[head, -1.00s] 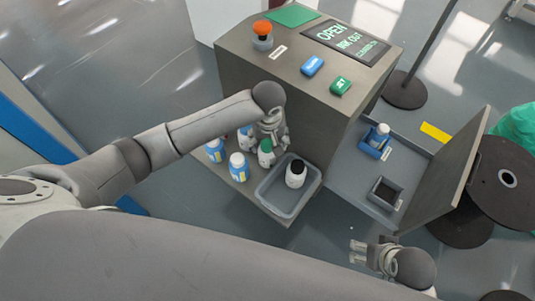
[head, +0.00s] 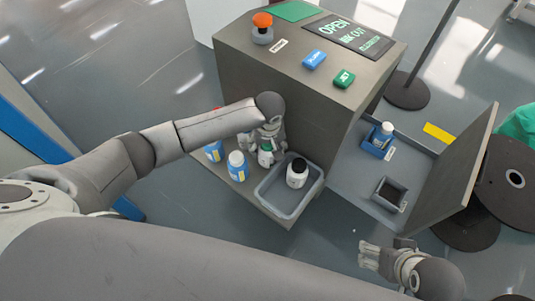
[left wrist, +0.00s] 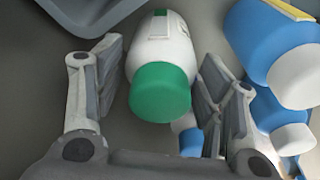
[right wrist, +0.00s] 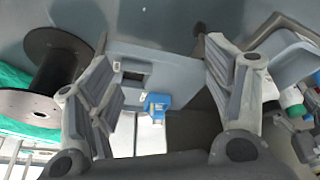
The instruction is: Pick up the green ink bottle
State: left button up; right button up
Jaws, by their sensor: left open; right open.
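The green ink bottle has a white body and a green cap. In the left wrist view the green ink bottle (left wrist: 162,70) lies between the two open fingers of my left gripper (left wrist: 155,100), with a gap at least on the left side. In the head view the bottle (head: 265,157) stands on the shelf, partly hidden by my left gripper (head: 267,140). My right gripper (head: 385,258) is open and empty at the lower right, away from the bottles; its fingers also show in the right wrist view (right wrist: 155,95).
Blue-labelled bottles (head: 237,166) stand left of the green one. A grey tray (head: 262,194) with a black-capped bottle (head: 297,173) is at its right. The machine cabinet (head: 300,105) rises behind. An open drawer (head: 350,185) holds a blue holder with a bottle (head: 382,137).

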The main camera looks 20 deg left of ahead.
pick_arm(q)
notch_tip(320, 180, down, 2)
jog(key=shift+w+a+f, duration=0.1)
jog(key=shift+w+f, duration=0.05)
jog(key=shift+f, duration=0.05)
pick_arm(e)
jog(key=w+t, duration=0.1)
jog(key=w+a+r+t, duration=0.1)
jog(key=w, duration=0.3)
jog(key=shift+w+a+r+t+y, duration=0.1)
jog(key=shift+a+r+t+y, duration=0.1)
jog(key=shift+a+t+y, duration=0.15)
pick_arm(q)
jog(key=c, duration=0.9)
jog(key=shift+r, duration=0.15)
